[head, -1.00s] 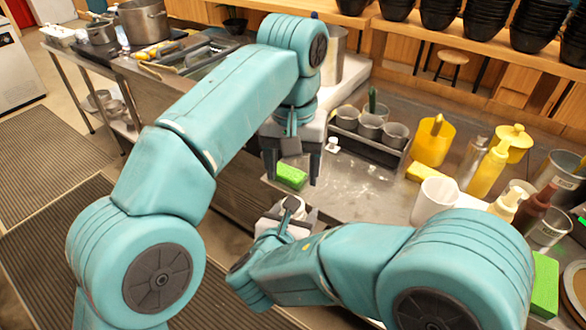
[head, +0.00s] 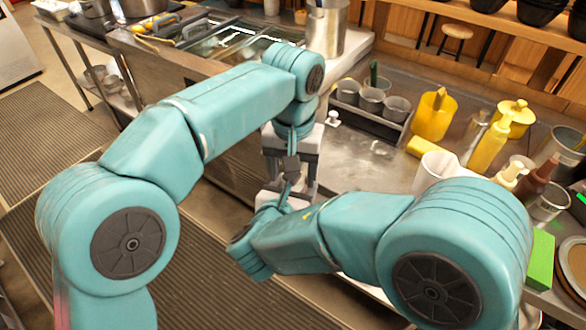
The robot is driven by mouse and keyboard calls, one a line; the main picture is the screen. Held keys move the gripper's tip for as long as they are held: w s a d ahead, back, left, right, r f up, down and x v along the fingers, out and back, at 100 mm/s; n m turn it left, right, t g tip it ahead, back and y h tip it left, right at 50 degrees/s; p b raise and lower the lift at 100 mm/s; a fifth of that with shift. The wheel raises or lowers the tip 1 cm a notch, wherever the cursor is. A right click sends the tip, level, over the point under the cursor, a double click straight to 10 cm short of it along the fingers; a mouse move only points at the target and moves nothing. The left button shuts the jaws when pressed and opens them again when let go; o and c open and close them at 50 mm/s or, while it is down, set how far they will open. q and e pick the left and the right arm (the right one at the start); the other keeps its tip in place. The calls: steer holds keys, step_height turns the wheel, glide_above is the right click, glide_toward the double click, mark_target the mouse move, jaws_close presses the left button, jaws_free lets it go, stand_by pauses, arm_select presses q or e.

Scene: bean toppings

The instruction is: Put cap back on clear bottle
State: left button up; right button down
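A clear bottle (head: 474,138) stands upright on the counter at the right, beside a yellow squeeze bottle (head: 489,145). Its top is too small to read clearly. A small white piece (head: 333,119), possibly the cap, sits on the counter left of the cup tray. My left gripper (head: 291,186) points down in the middle, its two dark fingers apart. My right gripper (head: 285,200) is directly below it, very close, and points up. White parts show there, but I cannot tell whether it holds anything. The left fingers hide part of it.
A tray of grey cups (head: 370,100) stands at the back. A yellow pitcher (head: 433,115), a yellow sponge (head: 428,147), a white cup (head: 435,170) and several sauce bottles crowd the right. A green sponge (head: 541,262) lies far right. Bare counter shows in the middle.

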arm_select(q)
steer(key=c, duration=1.1)
steer(key=m, duration=0.3)
steer(key=o, duration=1.2)
steer(key=shift+r, duration=2.3)
